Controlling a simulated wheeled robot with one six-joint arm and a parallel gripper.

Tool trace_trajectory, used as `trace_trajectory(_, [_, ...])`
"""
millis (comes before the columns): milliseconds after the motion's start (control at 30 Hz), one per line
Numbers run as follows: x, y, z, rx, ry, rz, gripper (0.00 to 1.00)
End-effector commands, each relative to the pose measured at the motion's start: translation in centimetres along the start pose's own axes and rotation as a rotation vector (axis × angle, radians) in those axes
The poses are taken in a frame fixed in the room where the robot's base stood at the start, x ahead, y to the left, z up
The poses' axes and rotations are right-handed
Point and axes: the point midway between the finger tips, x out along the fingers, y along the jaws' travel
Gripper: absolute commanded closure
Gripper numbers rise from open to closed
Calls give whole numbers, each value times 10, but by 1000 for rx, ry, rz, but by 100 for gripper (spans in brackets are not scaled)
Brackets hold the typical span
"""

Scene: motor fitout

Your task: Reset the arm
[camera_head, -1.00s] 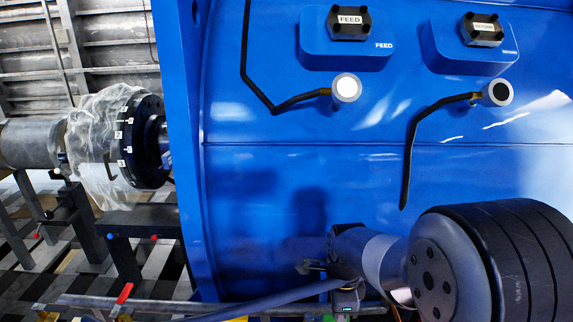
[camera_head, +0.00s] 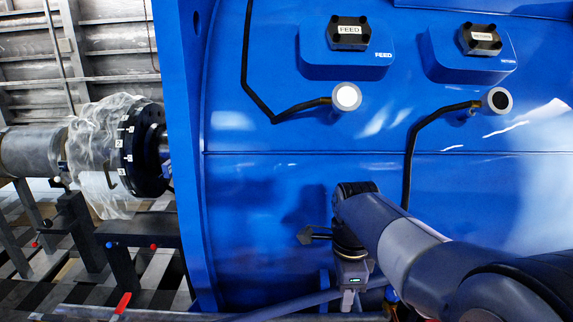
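My arm comes in from the lower right of the head view, in front of a large blue housing (camera_head: 270,190). Its wrist is bent down near the lower middle. My gripper (camera_head: 347,300) points downward at the end of it, close to the bottom edge. The fingers are small and dark here, and I cannot tell whether they are open or shut. I see nothing clearly held in it.
On the blue housing are a FEED block (camera_head: 347,48), a second labelled block (camera_head: 475,52), and two round ports with black hoses: white-faced (camera_head: 346,97) and dark-faced (camera_head: 497,100). At left, a plastic-wrapped shaft with a black flange (camera_head: 145,150) rests on dark stands (camera_head: 145,230).

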Motion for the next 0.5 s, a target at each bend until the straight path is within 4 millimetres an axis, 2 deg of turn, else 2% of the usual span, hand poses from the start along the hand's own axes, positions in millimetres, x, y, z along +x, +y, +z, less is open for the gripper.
trace_trajectory(500, [101,1,0,0,1,8,61])
